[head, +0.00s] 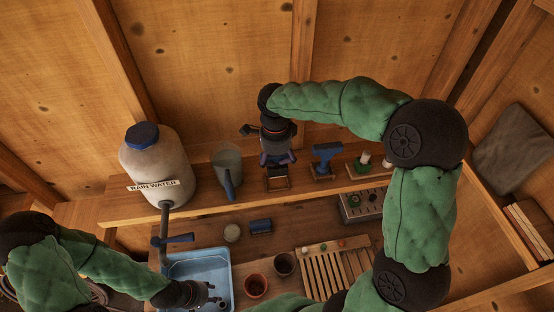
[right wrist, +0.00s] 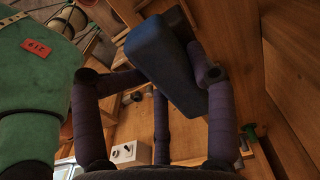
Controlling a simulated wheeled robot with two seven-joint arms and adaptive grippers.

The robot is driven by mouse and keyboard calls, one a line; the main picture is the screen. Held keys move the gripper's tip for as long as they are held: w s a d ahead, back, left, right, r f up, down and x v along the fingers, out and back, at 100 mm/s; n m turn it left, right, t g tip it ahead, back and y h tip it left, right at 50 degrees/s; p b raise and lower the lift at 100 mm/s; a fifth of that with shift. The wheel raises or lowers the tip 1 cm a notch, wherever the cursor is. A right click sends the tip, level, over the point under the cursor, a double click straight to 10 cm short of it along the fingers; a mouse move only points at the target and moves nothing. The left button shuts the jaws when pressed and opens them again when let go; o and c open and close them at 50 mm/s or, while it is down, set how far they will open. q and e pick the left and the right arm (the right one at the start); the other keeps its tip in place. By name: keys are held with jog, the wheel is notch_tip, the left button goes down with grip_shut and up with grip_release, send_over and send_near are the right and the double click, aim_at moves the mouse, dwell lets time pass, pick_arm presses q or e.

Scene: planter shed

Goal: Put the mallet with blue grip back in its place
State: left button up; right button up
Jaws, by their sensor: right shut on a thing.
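My right gripper (head: 277,158) points down over the back shelf, above a small wooden holder (head: 277,183). In the right wrist view its fingers are closed around a dark blue block-like piece (right wrist: 165,62), which I take to be part of the mallet with blue grip. The rest of the mallet is hidden by the fingers and arm. I cannot tell whether it touches the holder. My left gripper (head: 212,294) is low over the blue basin (head: 226,262); its jaw opening is too small to read.
A blue T-shaped tool (head: 326,152) stands in a similar holder to the right. A watering jug (head: 228,160) and the rain water tank (head: 157,165) stand left.

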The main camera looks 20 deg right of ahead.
aim_at(276, 167)
jog(key=shift+f, duration=0.1)
jog(key=shift+f+b, duration=2)
jog(key=shift+f, duration=0.1)
jog(key=shift+f+b, duration=0.15)
jog(key=shift+b, duration=0.25)
